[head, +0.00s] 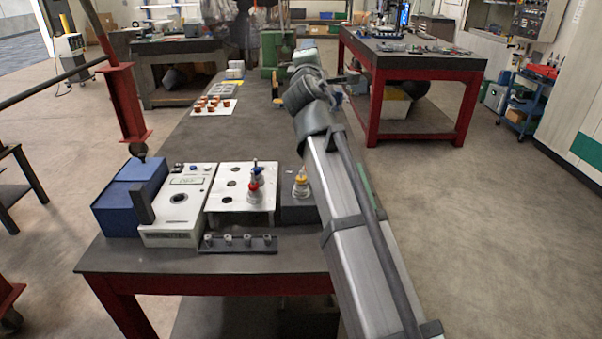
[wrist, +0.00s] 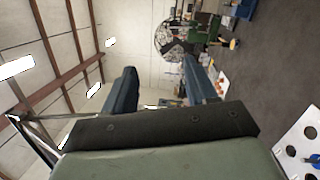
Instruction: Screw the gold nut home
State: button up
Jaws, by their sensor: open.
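A gold-yellow ringed piece (head: 301,179), which looks like the gold nut, sits on a pale upright part on the dark block (head: 297,211). That block stands at the right of the near bench end, beside my arm. It is too small to tell how far the nut is down its thread. My gripper (wrist: 158,66) shows in the wrist view with its two dark blue fingers apart and nothing between them. It points across the room, away from the nut. In the head view my arm reaches over the bench, and the fingers cannot be made out clearly.
A white plate with holes (head: 227,181) bears a red-topped piece (head: 254,187) and a blue-topped piece (head: 258,174). A white device (head: 160,213), a blue box (head: 118,205) and a dark rack of several pegs (head: 262,244) stand around it. The bench middle (head: 190,140) is clear.

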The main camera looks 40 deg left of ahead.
notch_tip(320, 180, down, 3)
jog(key=w+a+m+g+h, duration=0.1)
jog(key=w+m+g+h, duration=0.15)
jog(key=m, duration=0.35)
jog(key=m+g+h, duration=0.7)
jog(key=m+g, duration=0.3)
jog(key=m, duration=0.4)
send_near(301, 174)
jog(key=shift+t, duration=0.25)
jog(key=x, duration=0.9)
jog(key=shift+s+f, duration=0.15)
jog(key=shift+s, duration=0.05)
grip_shut()
